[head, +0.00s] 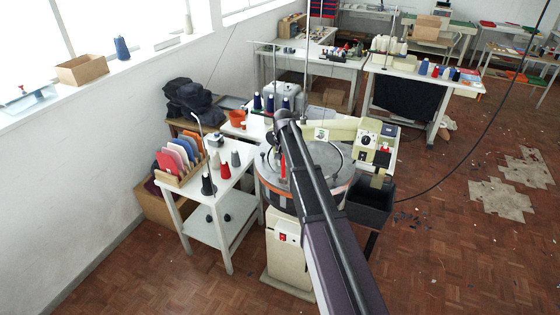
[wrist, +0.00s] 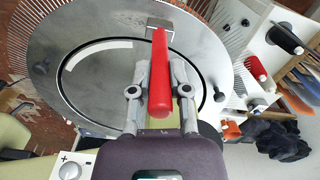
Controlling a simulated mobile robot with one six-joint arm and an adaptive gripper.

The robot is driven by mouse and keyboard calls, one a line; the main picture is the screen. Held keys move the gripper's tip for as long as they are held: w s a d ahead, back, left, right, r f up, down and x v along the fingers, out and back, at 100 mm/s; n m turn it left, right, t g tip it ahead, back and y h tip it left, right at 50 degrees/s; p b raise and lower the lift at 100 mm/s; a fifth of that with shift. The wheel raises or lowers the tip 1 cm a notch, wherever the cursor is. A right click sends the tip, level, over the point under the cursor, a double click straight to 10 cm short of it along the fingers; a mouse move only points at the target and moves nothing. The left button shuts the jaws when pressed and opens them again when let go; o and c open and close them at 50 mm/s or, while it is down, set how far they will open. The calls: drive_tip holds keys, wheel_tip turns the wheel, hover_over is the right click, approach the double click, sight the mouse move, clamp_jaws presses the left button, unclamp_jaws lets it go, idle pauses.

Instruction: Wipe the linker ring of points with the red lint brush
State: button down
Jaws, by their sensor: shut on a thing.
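The linker (head: 334,198) is a round machine with a wide grey disc in the middle of the head view. Its ring of points (wrist: 220,22) shows as fine teeth around the disc's edge at the top of the wrist view. My gripper (wrist: 160,68) is shut on the red lint brush (wrist: 159,88) and holds it over the disc. The brush also shows in the head view (head: 283,166). I cannot tell whether the brush touches the points. My arm hides part of the disc.
A white side table (head: 218,190) with yarn cones and a rack of coloured pieces (head: 178,160) stands left of the linker. A cream arm with a dial (head: 368,140) stands behind. Open floor lies at right.

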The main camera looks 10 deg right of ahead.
idle(0.4)
drive_tip(key=shift+s+d, duration=1.15)
drive_tip(key=shift+d, duration=0.3)
drive_tip(key=shift+s+d, duration=0.1)
drive_tip(key=shift+d, duration=0.05)
drive_tip(key=s+d, duration=0.1)
drive_tip(key=d, duration=0.1)
drive_tip(key=shift+s+d, duration=0.3)
drive_tip(key=shift+s, duration=0.1)
drive_tip(key=shift+r, duration=0.1)
drive_tip(key=shift+r+p, duration=2.95)
drive_tip(key=shift+p, duration=0.15)
drive_tip(key=shift+r, duration=0.1)
